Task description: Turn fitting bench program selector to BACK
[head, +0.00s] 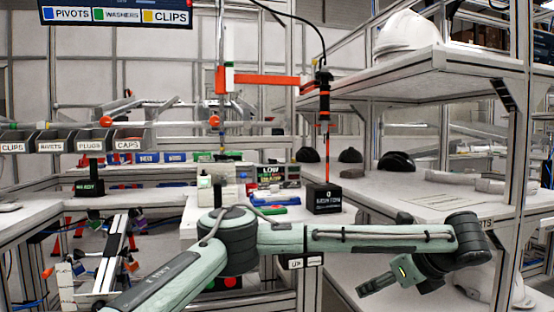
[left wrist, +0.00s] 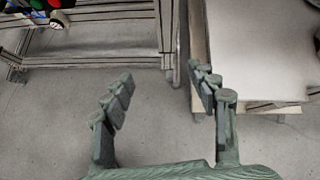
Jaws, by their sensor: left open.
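My left arm crosses the head view from the lower left to the right. Its gripper (head: 368,287) hangs low at the right of centre, pointing left. In the left wrist view the left gripper (left wrist: 160,78) is open, with nothing between its fingers and grey floor beyond. A control panel (left wrist: 28,14) with green, blue and red round controls and a dark knob (left wrist: 58,19) shows at the top left of that view, well apart from the fingers. I cannot read its labels or tell which way the knob points. In the head view my arm hides much of the bench front.
A black block (head: 324,198) stands under an orange tool arm (head: 265,82) on the bench. A shelf rack (head: 440,66) with a white helmet shell (head: 409,32) stands at the right. In the left wrist view a pale tabletop (left wrist: 255,45) lies right of the fingers.

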